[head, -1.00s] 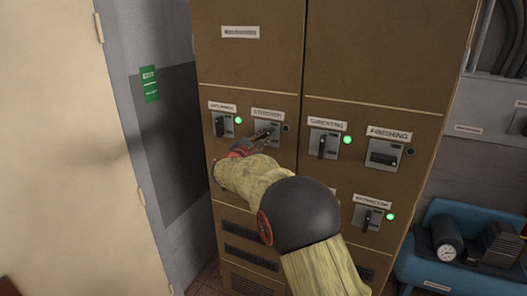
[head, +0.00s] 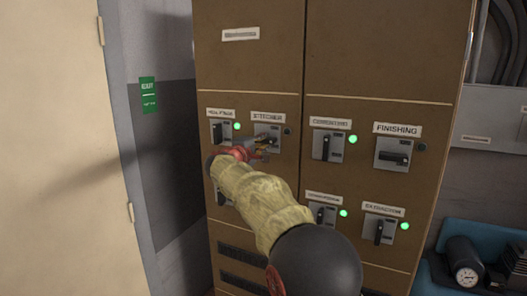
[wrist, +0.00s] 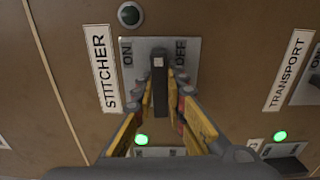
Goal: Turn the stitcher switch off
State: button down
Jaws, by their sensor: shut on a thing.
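The stitcher switch (head: 267,139) is on the brown cabinet, under its STITCHER label, in the head view. In the wrist view its grey plate (wrist: 188,52) carries ON at the left and OFF at the right. The stitcher lamp (wrist: 130,14) is dark. My gripper (wrist: 160,84) is shut on the handle, one finger on each side. In the head view the gripper (head: 264,146) partly hides the switch.
Other switches surround it: one at the left (head: 220,131), cementing (head: 327,145), finishing (head: 394,154) and two lower ones to the right. Several have green lamps; the finishing lamp is dark. A blue case with a gauge (head: 464,263) is at the lower right.

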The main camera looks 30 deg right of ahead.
jog(key=shift+f+m+b, duration=0.1)
jog(key=shift+m+b, duration=0.2)
jog(key=shift+b, duration=0.1)
jog(key=c, duration=1.8)
grip_release()
jog(key=shift+a, duration=0.1)
jog(key=v, duration=1.2)
